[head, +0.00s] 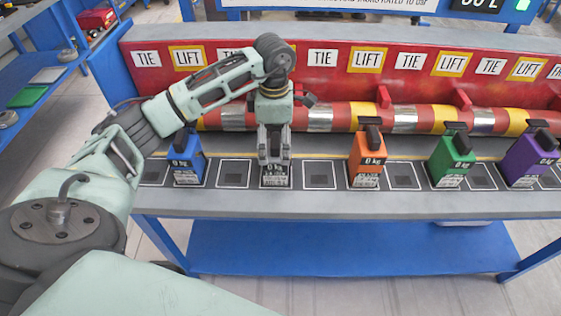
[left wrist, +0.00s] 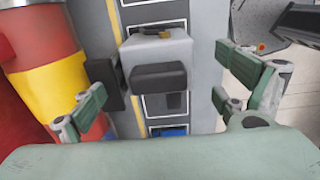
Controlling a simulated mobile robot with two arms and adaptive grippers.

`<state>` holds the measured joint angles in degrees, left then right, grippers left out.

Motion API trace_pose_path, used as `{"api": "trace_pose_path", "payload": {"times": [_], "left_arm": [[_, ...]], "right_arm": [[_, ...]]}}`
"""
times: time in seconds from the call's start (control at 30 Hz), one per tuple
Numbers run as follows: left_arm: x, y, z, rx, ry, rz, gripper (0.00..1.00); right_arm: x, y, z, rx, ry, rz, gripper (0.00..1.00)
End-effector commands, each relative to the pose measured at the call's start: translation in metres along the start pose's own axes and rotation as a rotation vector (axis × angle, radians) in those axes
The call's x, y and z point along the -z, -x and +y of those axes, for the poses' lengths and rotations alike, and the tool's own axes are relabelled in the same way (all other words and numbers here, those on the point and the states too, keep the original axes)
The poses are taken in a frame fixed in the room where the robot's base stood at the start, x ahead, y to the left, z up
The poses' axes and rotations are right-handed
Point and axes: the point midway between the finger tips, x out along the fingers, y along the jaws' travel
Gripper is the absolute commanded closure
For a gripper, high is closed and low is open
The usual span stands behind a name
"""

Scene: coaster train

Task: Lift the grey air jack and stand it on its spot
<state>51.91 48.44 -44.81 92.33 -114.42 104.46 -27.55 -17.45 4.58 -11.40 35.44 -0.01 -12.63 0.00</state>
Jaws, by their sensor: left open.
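The grey air jack (head: 275,180) stands upright on the bench's front strip, in a white-outlined square, with a "0 kg" label on its front. My left gripper (head: 274,152) is directly above it, pointing down, and hides most of its upper part. In the left wrist view the grey jack (left wrist: 158,48), with a dark pad on it, lies between the spread fingers of the left gripper (left wrist: 168,95). There is a gap on each side, wider on the right. The left gripper is open and holds nothing. My right gripper is in neither view.
A blue jack (head: 187,160) stands left of the grey one; orange (head: 367,163), green (head: 452,163) and purple (head: 527,160) jacks stand to the right. Empty outlined squares (head: 319,175) lie between them. Behind runs a striped roller (head: 320,117) before a red panel with TIE and LIFT signs.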

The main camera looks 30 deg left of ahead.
Motion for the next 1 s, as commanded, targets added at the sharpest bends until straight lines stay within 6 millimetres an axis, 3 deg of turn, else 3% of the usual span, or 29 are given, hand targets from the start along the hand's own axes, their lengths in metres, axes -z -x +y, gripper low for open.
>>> {"api": "trace_pose_path", "payload": {"times": [0.6, 0.87, 1.0], "left_arm": [[0.0, -0.075, 0.0, 0.003, 0.0, 0.001, 0.08], [0.0, -0.08, 0.001, 0.0, -0.001, -0.001, 0.08], [0.0, -0.08, 0.001, 0.0, -0.001, -0.001, 0.17]], "right_arm": [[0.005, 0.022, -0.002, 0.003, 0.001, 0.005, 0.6], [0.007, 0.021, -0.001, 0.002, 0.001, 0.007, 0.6], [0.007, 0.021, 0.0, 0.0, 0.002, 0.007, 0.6]]}}
